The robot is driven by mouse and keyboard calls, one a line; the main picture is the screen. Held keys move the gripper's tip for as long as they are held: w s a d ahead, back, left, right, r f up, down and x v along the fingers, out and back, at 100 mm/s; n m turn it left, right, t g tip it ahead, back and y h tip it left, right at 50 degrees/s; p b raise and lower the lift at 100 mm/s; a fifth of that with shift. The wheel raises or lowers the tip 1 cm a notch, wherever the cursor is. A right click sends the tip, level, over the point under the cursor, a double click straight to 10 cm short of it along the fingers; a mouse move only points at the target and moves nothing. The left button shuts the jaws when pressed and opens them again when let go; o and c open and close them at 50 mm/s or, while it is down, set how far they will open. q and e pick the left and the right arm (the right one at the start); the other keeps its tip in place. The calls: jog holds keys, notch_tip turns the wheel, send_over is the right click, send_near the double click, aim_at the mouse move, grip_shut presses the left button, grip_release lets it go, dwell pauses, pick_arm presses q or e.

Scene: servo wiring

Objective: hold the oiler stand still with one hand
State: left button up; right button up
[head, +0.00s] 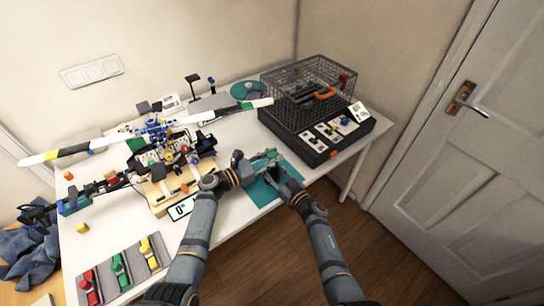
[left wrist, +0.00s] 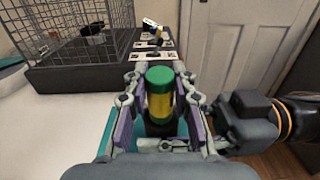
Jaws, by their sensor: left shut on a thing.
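The oiler stand (left wrist: 160,97) shows in the left wrist view as an upright cylinder with a green cap and a yellow body. Its lower part is dark and partly hidden by my fingers. My left gripper (left wrist: 160,112) has its fingers on both sides of it and is shut on it. In the head view the left gripper (head: 258,163) is at the teal mat (head: 262,193), with a small green top (head: 271,154) at its fingers. My right gripper (head: 284,180) is close beside it on the right; its fingers are too small to judge.
A black base with a wire cage (head: 312,92) stands behind. A propeller rig (head: 155,128) and a wooden board (head: 168,190) are to the left. A grey tray (head: 122,272) with red, green and yellow parts is at the front left. The table's right edge is close to my grippers.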

pick_arm(q)
jog(key=shift+r, duration=1.55)
grip_shut()
jog(key=shift+r, duration=1.95)
pick_arm(e)
jog(key=o, duration=1.3)
jog(key=shift+c, duration=0.2)
jog(key=v, duration=1.2)
